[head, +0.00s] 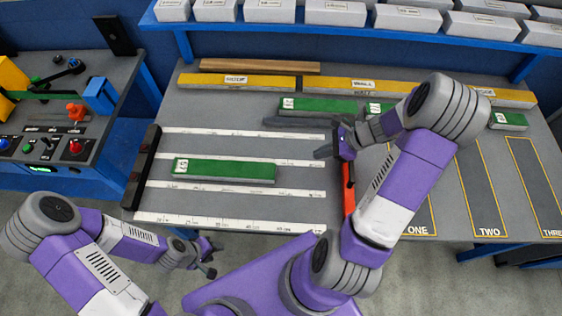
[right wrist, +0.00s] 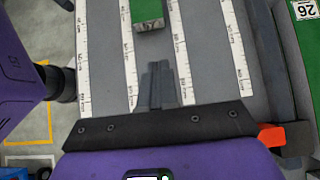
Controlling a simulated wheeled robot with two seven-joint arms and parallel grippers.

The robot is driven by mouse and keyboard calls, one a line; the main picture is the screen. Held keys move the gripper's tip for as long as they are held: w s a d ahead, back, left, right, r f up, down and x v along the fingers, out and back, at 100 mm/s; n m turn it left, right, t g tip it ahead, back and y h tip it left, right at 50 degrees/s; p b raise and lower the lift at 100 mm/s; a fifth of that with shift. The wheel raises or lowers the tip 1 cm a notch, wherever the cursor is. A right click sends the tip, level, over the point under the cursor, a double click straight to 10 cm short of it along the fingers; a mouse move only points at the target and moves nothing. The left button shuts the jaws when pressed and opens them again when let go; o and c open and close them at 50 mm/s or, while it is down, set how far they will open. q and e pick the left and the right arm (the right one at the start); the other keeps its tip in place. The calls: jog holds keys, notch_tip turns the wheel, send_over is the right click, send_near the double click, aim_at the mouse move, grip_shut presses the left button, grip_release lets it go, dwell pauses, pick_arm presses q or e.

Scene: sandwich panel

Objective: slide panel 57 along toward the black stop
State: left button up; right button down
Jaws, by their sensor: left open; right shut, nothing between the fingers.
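Panel 57 (head: 225,171) is a green strip lying on the grey table between two white rulers in the head view. The black stop (head: 143,168) is the dark upright bar at the rulers' left ends, apart from the panel. My right gripper (head: 323,152) is right of the panel, shut and empty. In the right wrist view its closed fingers (right wrist: 158,68) point at the panel's end with a small gap in the picture. My left gripper (head: 209,260) is open and empty in front of the table.
An orange-red bar (head: 348,188) stands at the rulers' right ends. More green panels (head: 319,106) and yellow strips (head: 237,81) lie at the back. A control desk (head: 60,135) stands at left. The surface between panel and stop is clear.

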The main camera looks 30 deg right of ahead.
aim_at(250, 164)
jog(key=b+x, duration=0.1)
jog(key=x, duration=0.3)
jog(key=b+x, duration=0.1)
jog(key=x, duration=0.3)
jog(key=b+x, duration=0.1)
jog(key=x, duration=0.2)
jog(key=shift+d+f+b, duration=0.2)
jog(key=shift+f+b, duration=0.15)
jog(key=shift+f, duration=0.35)
jog(key=w+a, duration=0.2)
jog(key=shift+a+r, duration=0.1)
jog(key=shift+a, duration=0.3)
pick_arm(q)
jog(key=f, duration=0.5)
jog(key=shift+w, duration=0.35)
pick_arm(e)
jog(key=shift+w+a, duration=0.15)
jog(key=shift+a, duration=0.1)
jog(key=shift+a, duration=0.1)
